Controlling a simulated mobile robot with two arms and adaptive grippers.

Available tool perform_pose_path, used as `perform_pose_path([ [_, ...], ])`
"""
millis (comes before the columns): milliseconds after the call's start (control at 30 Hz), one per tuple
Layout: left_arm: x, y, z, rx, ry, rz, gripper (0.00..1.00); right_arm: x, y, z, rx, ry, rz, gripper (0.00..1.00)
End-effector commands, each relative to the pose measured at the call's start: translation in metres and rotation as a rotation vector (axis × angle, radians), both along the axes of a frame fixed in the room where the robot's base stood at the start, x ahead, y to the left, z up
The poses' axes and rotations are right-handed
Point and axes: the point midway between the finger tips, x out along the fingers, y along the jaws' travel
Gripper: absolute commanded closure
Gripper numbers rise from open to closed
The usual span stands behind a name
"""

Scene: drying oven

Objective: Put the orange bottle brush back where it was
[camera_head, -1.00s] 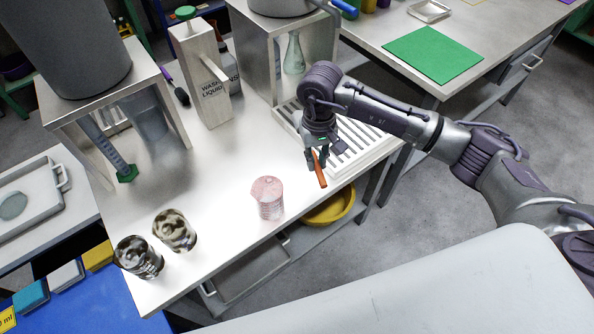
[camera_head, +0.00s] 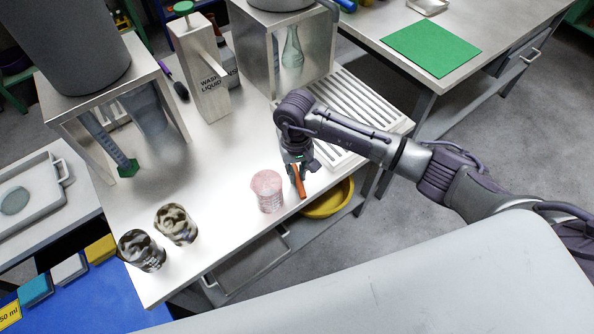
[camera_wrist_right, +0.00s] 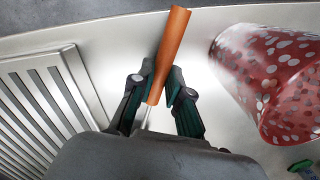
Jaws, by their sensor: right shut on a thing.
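The orange handle of the bottle brush (camera_head: 299,180) is in my right gripper (camera_head: 297,172), over the front edge area of the white bench, just right of the pink beaker. In the right wrist view the orange handle (camera_wrist_right: 170,52) sits tilted between the two fingers of my right gripper (camera_wrist_right: 162,98), which are shut on it. A thin pale shaft shows below the handle; the bristles are hidden. My left gripper is not in view.
A red-and-white speckled beaker (camera_head: 268,190) stands close to the left of my right gripper. A slotted white drying rack (camera_head: 350,115) lies behind right. Two dark patterned beakers (camera_head: 176,224) stand front left. A yellow bowl (camera_head: 328,200) sits below the bench edge.

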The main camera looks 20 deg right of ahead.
Motion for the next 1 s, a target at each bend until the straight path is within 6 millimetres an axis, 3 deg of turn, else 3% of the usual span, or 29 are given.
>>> perform_pose_path([
  [67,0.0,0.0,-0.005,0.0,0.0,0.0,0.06,0.0,0.0,-0.004,0.0,-0.001,0.0,1.0],
  [100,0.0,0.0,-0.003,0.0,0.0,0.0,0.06,0.0,0.0,-0.002,0.0,0.0,0.0,0.77],
  [233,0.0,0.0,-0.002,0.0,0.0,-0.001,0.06,0.0,0.0,-0.002,0.0,0.0,0.0,0.59],
  [667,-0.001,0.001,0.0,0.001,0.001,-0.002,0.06,0.002,0.0,0.009,0.001,-0.004,0.0,0.59],
  [1000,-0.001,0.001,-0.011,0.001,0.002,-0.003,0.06,0.006,-0.001,0.079,-0.001,-0.006,0.001,0.59],
])
